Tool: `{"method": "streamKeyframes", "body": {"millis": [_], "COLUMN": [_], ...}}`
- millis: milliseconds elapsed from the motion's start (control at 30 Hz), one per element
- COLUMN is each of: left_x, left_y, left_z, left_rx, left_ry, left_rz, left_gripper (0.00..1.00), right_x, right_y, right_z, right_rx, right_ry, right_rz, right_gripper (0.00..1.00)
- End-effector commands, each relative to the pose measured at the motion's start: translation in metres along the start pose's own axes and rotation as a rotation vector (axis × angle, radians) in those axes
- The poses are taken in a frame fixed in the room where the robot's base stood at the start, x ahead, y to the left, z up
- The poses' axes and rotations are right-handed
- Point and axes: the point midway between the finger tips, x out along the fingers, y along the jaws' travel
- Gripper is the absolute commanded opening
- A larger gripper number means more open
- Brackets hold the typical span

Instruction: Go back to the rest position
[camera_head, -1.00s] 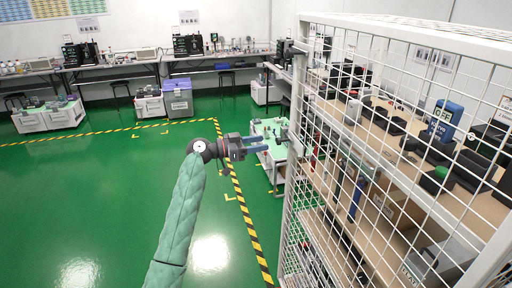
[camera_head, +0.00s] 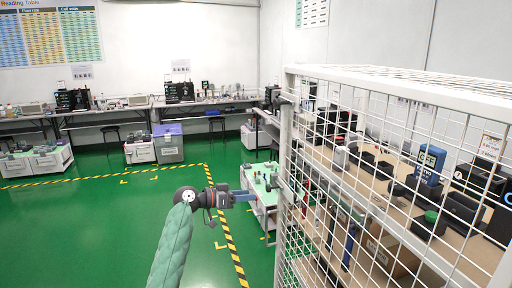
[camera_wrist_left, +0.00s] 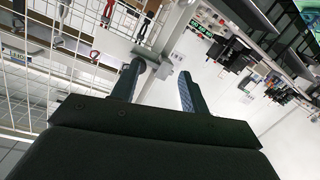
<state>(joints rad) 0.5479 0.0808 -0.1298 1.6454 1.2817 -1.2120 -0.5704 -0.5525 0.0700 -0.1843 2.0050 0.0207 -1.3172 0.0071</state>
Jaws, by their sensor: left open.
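My left gripper (camera_head: 243,197) reaches out from my green-sleeved arm near the centre of the head view. In the left wrist view its two fingers (camera_wrist_left: 162,75) are spread apart with nothing between them. The post and mesh of a white wire cage (camera_head: 283,150) stand just to the right of the fingers in the head view. In the left wrist view a grey latch-like part (camera_wrist_left: 172,66) of the cage shows behind the fingers; I cannot tell if they touch. My right gripper is in neither view.
Inside the cage, a wooden shelf (camera_head: 455,240) holds a blue tester (camera_head: 429,164) and several dark devices. A small green-topped bench (camera_head: 262,178) stands beyond my gripper. Workbenches line the back wall. Green floor (camera_head: 90,235) to the left is clear, crossed by yellow-black tape.

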Motion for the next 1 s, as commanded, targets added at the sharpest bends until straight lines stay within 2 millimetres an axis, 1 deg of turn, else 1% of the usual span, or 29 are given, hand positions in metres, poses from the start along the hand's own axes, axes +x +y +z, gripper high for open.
{"method": "streamKeyframes", "body": {"millis": [167,333,367,467,567,600,667,700,767,800,867,900,967,1000], "left_x": [-0.005,-0.017,-0.02,-0.03,-0.043,-0.049,-0.058,-0.064,-0.073,-0.079,-0.087,-0.093,-0.101,-0.107], "left_y": [-0.011,-0.023,-0.025,-0.032,-0.036,-0.037,-0.037,-0.036,-0.034,-0.031,-0.026,-0.022,-0.015,-0.009], "left_z": [0.005,0.006,0.01,0.031,0.067,0.085,0.111,0.129,0.156,0.175,0.202,0.221,0.248,0.266], "left_rx": [-0.051,-0.084,-0.091,-0.12,-0.155,-0.169,-0.187,-0.198,-0.212,-0.221,-0.23,-0.236,-0.243,-0.246], "left_ry": [-0.082,-0.149,-0.161,-0.201,-0.246,-0.266,-0.294,-0.312,-0.341,-0.361,-0.392,-0.413,-0.445,-0.467], "left_rz": [-0.13,-0.301,-0.334,-0.444,-0.559,-0.605,-0.664,-0.701,-0.751,-0.781,-0.821,-0.844,-0.876,-0.893], "left_gripper": [0.45,0.45,0.45,0.45,0.45,0.45,0.45,0.45,0.45,0.45,0.45,0.45,0.45,0.45], "right_x": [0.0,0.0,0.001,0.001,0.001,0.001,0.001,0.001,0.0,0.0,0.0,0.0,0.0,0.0], "right_y": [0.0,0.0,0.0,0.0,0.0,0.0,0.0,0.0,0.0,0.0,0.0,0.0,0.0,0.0], "right_z": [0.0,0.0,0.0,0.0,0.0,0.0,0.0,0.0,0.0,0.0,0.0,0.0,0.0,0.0], "right_rx": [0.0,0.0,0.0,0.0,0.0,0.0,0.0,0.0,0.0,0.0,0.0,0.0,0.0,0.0], "right_ry": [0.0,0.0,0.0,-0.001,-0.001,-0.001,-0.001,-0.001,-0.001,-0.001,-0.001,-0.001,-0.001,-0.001], "right_rz": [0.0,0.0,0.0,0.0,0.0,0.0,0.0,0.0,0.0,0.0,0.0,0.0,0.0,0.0], "right_gripper": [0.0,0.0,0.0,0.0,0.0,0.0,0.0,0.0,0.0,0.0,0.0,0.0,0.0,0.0]}}
